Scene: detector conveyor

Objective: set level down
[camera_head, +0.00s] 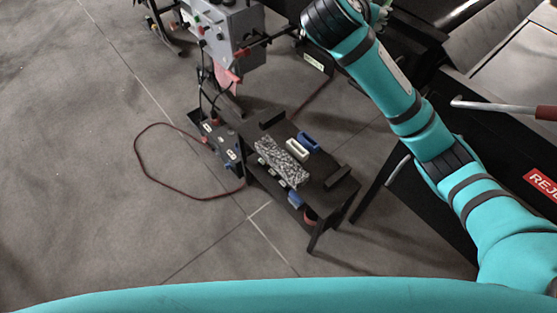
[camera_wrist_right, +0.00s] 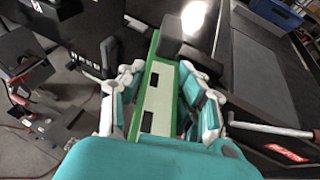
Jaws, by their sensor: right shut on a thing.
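The level (camera_wrist_right: 154,79) is a long bar with green edges, a pale face and dark windows. In the right wrist view it lies lengthwise between the two white-and-teal fingers of my right gripper (camera_wrist_right: 163,88), which is shut on it. In the head view my right gripper (camera_head: 381,13) is at the top edge, mostly hidden by its own wrist, and I cannot make out the level there. My left gripper is not in view.
A small black stand (camera_head: 322,203) holds a speckled grey block (camera_head: 282,161), a white piece (camera_head: 297,150) and a blue piece (camera_head: 309,142). A grey machine (camera_head: 228,33) stands behind it. A red cable loops on the floor. A red REJECT label (camera_head: 542,183) is at right.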

